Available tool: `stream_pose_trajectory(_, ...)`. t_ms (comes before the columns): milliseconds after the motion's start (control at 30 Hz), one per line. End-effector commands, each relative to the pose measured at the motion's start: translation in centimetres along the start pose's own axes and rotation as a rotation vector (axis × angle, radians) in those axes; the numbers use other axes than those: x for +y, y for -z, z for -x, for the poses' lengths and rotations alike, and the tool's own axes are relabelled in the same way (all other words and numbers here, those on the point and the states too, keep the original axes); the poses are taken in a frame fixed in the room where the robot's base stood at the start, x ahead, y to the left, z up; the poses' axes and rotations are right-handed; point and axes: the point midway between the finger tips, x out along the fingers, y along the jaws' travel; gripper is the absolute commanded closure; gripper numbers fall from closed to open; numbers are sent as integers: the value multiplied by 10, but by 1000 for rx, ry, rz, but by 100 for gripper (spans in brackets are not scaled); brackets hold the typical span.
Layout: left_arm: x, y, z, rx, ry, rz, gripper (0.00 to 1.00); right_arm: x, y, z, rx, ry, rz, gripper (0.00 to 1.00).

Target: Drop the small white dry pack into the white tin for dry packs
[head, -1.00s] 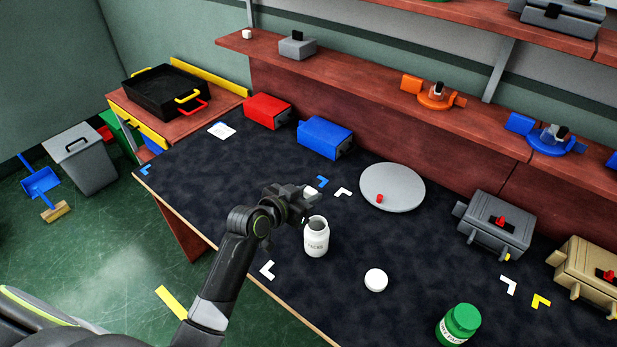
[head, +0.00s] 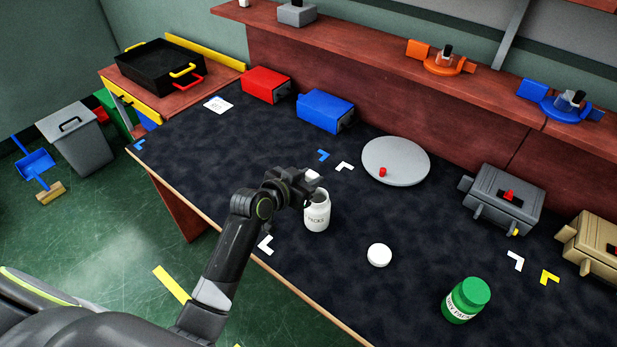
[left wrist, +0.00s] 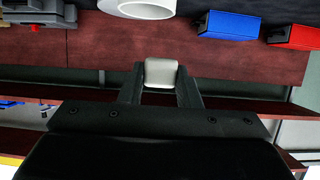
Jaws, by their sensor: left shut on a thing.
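The small white dry pack (left wrist: 161,73) is held between the two fingers of my left gripper (left wrist: 161,85) in the left wrist view. In the head view my left gripper (head: 306,184) is shut on the pack (head: 313,174), beside and slightly above the mouth of the white tin (head: 317,217). The tin is open and upright on the dark table, with dark lettering on its front. Its pale round rim (left wrist: 172,10) shows at the top edge of the left wrist view, apart from the pack. My right gripper is not in view.
A white round lid (head: 379,255) lies right of the tin, and a green-lidded jar (head: 466,300) stands farther right. A grey disc (head: 397,162) with a small red piece lies behind. Blue (head: 325,111) and red (head: 266,86) boxes stand at the back.

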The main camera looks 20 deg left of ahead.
Motion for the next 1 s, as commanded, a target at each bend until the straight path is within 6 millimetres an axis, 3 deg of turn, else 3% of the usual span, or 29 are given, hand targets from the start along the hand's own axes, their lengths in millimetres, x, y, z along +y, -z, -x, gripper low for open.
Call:
stream_pose_trajectory(133, 0, 1, 0, 0, 0, 0, 91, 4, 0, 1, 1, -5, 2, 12)
stream_pose_trajectory(167, 0, 1, 0, 0, 0, 0, 69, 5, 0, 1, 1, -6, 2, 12)
stream_pose_trajectory(367, 0, 1, 0, 0, 0, 0, 45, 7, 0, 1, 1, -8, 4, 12)
stream_pose_trajectory(733, 0, 0, 5, 0, 1, -1, 45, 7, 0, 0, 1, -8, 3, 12)
stream_pose_trajectory(1000, -1, -1, 43, 0, 2, -2, 45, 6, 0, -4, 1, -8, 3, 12)
